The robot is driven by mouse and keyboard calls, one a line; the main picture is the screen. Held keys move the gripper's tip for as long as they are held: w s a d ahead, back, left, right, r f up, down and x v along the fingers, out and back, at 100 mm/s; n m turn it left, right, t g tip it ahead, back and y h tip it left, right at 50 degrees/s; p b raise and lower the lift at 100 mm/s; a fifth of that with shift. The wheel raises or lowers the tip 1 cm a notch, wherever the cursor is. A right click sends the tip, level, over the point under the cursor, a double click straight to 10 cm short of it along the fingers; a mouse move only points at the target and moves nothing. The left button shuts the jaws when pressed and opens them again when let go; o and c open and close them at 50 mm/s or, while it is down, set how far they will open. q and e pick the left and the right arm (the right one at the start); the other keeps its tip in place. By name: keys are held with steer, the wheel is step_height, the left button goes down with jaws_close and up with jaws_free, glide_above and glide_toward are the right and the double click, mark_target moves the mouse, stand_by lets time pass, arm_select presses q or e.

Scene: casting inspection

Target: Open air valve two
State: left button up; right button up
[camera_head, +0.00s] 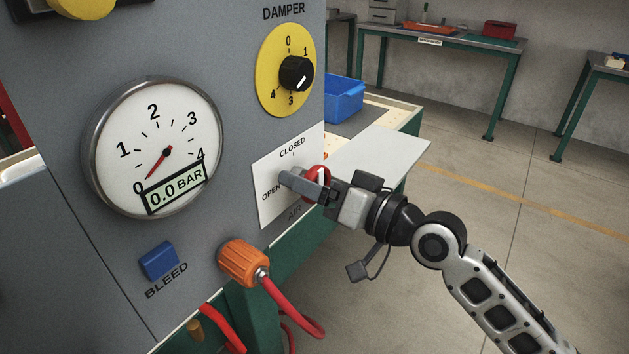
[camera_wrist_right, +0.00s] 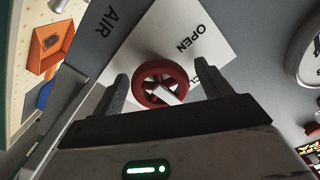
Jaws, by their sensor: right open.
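The air valve is a red handwheel on a white plate (camera_head: 266,208) marked CLOSED, OPEN and AIR; any number on the label is hidden. In the head view, my right gripper (camera_head: 306,181) covers most of the red wheel (camera_head: 323,171). In the right wrist view, the red wheel (camera_wrist_right: 139,89) sits between the two spread fingers of my right gripper (camera_wrist_right: 163,71). Gaps show on both sides, so the fingers appear not to grip it. A pale bar crosses the wheel; its exact setting is unclear. My left gripper is out of view.
The gauge (camera_head: 122,118) reads 0.0 BAR. A damper knob (camera_head: 296,74) is above the valve. A blue BLEED button (camera_head: 159,261) and an orange hose coupling (camera_head: 242,262) are below. A blue bin (camera_head: 345,98) stands behind the panel.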

steer(key=c, duration=1)
